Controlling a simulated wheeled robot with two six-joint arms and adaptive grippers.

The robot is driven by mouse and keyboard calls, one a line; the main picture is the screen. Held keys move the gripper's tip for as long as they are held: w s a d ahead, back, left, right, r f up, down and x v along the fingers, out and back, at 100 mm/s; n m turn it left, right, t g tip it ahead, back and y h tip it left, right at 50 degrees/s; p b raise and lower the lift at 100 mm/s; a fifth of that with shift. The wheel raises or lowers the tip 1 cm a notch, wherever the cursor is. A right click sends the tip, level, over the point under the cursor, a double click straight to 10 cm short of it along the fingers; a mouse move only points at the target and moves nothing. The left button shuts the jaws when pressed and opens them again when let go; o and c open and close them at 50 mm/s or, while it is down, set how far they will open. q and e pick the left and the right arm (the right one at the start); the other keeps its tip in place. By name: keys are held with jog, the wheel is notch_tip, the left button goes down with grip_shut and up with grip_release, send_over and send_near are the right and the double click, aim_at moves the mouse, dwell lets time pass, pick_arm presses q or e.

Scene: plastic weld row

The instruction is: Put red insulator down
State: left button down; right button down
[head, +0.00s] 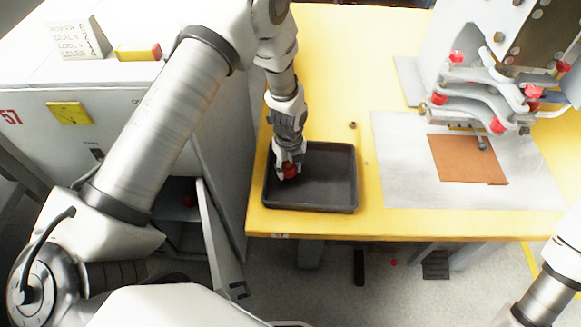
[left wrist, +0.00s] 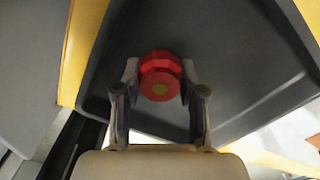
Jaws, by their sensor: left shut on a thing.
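The red insulator (head: 290,171) is a small red knob-like piece. In the left wrist view the red insulator (left wrist: 160,76) shows a faceted rim and a yellowish centre. My left gripper (head: 287,172) is shut on it, with a finger on each side of it, over the left part of a black tray (head: 335,207). The tray's dark floor also fills much of the left wrist view (left wrist: 235,60). I cannot tell whether the insulator touches the tray floor. My right arm shows at the lower right, but its gripper is out of view.
The tray stands on a yellow table (head: 400,226) near its front edge. To the right is a metal plate (head: 400,180) with a brown sheet (head: 460,160) under a press with several red knobs. A white cabinet (head: 120,110) stands left of the table.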

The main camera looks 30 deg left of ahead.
aim_at(290, 166)
pick_arm(q)
jog(key=shift+w+f, duration=0.1)
jog(key=shift+f, duration=0.6)
jog(key=shift+s+d+r, duration=0.1)
jog(key=shift+s, duration=0.1)
jog(key=c, duration=0.7)
grip_release()
jog(key=shift+w+f, duration=0.1)
jog(key=shift+f, duration=0.15)
jog(key=shift+o, duration=0.2)
jog(key=shift+r, duration=0.15)
jog(key=shift+r, duration=0.3)
notch_tip(290, 166, up, 12)
jog(key=shift+f+b, duration=0.15)
jog(key=shift+b, duration=0.8)
